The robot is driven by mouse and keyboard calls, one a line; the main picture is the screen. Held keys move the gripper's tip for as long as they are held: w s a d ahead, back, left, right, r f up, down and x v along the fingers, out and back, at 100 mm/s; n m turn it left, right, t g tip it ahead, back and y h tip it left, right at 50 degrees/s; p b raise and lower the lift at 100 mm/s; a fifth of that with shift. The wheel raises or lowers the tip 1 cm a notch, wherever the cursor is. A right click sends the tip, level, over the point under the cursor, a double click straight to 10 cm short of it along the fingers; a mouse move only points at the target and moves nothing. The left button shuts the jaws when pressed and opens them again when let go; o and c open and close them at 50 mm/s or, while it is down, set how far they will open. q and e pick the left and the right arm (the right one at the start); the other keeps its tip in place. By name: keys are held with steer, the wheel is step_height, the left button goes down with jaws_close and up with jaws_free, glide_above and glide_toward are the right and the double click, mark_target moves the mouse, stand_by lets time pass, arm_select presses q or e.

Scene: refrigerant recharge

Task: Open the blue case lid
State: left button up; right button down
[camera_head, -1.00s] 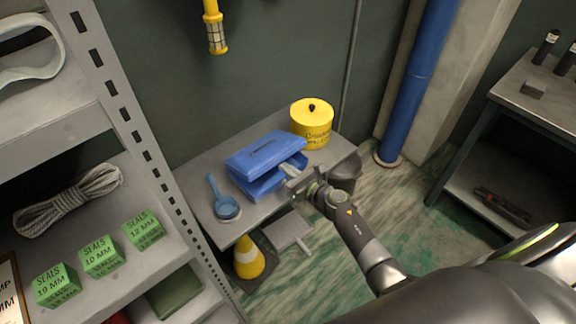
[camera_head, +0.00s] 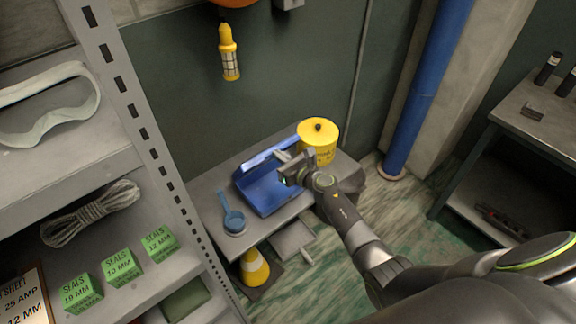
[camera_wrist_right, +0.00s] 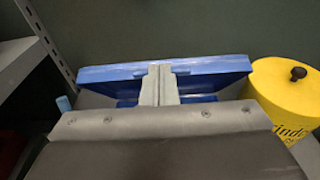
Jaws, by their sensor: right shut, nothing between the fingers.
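The blue case (camera_head: 268,192) stands on a small grey table against the wall. Its lid (camera_head: 270,153) is raised at the back, and the inside of the case shows. In the right wrist view the lid (camera_wrist_right: 205,68) spans the picture behind my fingers. My right gripper (camera_head: 283,156) is shut and empty, with its fingertips at the lid; it also shows in the right wrist view (camera_wrist_right: 159,72). I cannot tell whether the fingers touch the lid. My left gripper is not in view.
A yellow round tin (camera_head: 318,140) stands right beside the case. A yellow cone (camera_head: 254,267) stands below. A shelf with green boxes (camera_head: 122,264) is at left.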

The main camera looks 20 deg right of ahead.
steer(key=w+r, duration=0.1)
steer(key=w+a+r, duration=0.1)
steer(key=w, duration=0.1)
steer(key=w+a, duration=0.1)
steer(key=w, duration=0.1)
steer(key=shift+r, duration=0.4)
steer(key=shift+w+a+r, duration=0.1)
steer(key=shift+w, duration=0.4)
steer(key=shift+s, duration=0.1)
